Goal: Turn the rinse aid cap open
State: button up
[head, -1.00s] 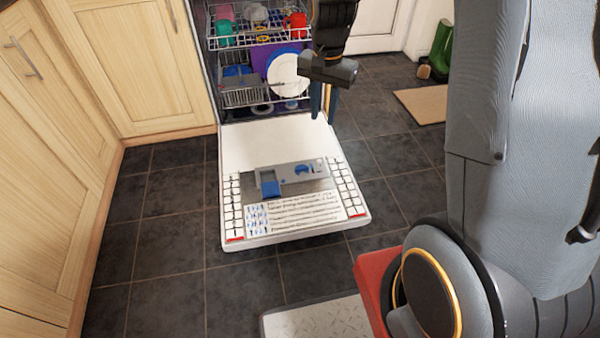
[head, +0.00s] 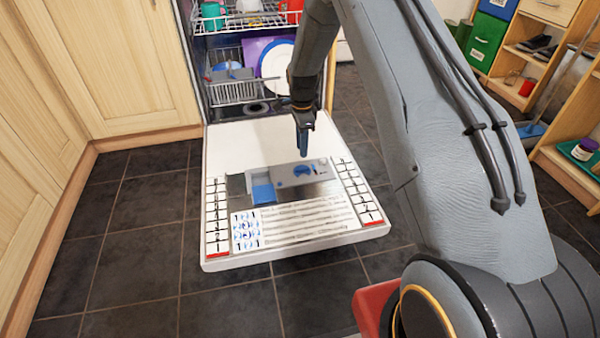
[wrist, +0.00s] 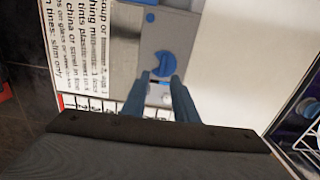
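The blue round rinse aid cap (head: 303,170) sits on the grey dispenser panel (head: 285,181) set in the open dishwasher door. It also shows in the wrist view (wrist: 164,65), just beyond my fingertips. My gripper (head: 303,153) points down above the panel, close over the cap in the head view. In the wrist view its two blue fingers (wrist: 162,82) are apart with nothing between them. Whether they touch the cap cannot be told. A blue detergent compartment (head: 263,193) lies left of the cap on the same panel.
The lowered door (head: 235,145) carries printed labels. The dishwasher racks (head: 238,91) with dishes stand behind it. Wooden cupboards (head: 125,75) are at the left, and a shelf unit (head: 525,55) is at the right. Dark floor tiles are clear in front.

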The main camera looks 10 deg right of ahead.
aim_at(301, 168)
jog(key=shift+w+f+b, duration=0.2)
jog(key=shift+w+f, duration=0.05)
jog(key=shift+f, duration=0.35)
jog(key=shift+w+f+b, duration=0.15)
jog(key=shift+w+f, duration=0.05)
jog(key=shift+f, duration=0.35)
notch_tip(301, 168, down, 7)
jog(key=b, duration=0.3)
jog(key=shift+f, duration=0.1)
grip_shut()
